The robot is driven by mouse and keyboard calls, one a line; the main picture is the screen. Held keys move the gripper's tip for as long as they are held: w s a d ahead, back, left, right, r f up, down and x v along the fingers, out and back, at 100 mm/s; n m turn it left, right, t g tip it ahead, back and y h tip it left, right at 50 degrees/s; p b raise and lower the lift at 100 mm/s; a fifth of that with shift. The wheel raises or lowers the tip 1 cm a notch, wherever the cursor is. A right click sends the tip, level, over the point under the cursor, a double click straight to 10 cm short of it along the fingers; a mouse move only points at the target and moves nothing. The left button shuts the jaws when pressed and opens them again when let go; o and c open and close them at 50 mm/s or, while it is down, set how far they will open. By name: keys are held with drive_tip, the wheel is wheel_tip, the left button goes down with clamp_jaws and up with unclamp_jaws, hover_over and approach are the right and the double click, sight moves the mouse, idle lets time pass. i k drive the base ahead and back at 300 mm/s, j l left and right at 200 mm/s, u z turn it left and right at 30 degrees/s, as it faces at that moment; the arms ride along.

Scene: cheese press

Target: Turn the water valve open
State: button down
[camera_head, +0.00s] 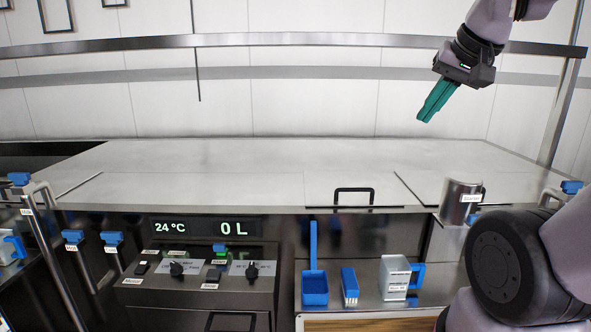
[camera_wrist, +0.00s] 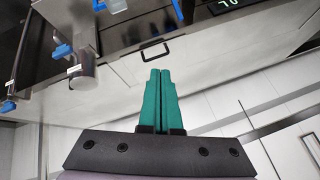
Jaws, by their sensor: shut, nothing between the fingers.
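Several blue-handled valves show in the head view. Two stand side by side on the front at the left, a left one (camera_head: 73,237) and a right one (camera_head: 112,238), each with a small label below it. Another blue valve handle (camera_head: 18,179) tops a pipe at the far left, and one more blue handle (camera_head: 571,187) is at the far right. The labels are too small to tell which is the water valve. My gripper (camera_head: 425,117) is raised above the counter at the upper right, far from the left valves. Its green fingers are together and empty, also in the wrist view (camera_wrist: 159,72).
The steel counter (camera_head: 230,165) is mostly clear. A control panel (camera_head: 205,265) reads 24 °C and 0 L. A metal cup (camera_head: 460,200) stands at the right edge. A blue scoop (camera_head: 314,285), brush (camera_head: 349,285) and jug (camera_head: 394,278) sit below. A rail (camera_head: 300,42) crosses the back.

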sight(568, 187)
drive_tip(key=z, duration=1.5)
drive_tip(key=i+l+u, duration=0.15)
drive_tip(key=l+u, duration=0.15)
drive_tip(key=u, duration=0.15)
drive_tip(key=i+l+u, duration=0.1)
drive_tip(key=l+u, duration=0.6)
drive_tip(key=u, duration=0.2)
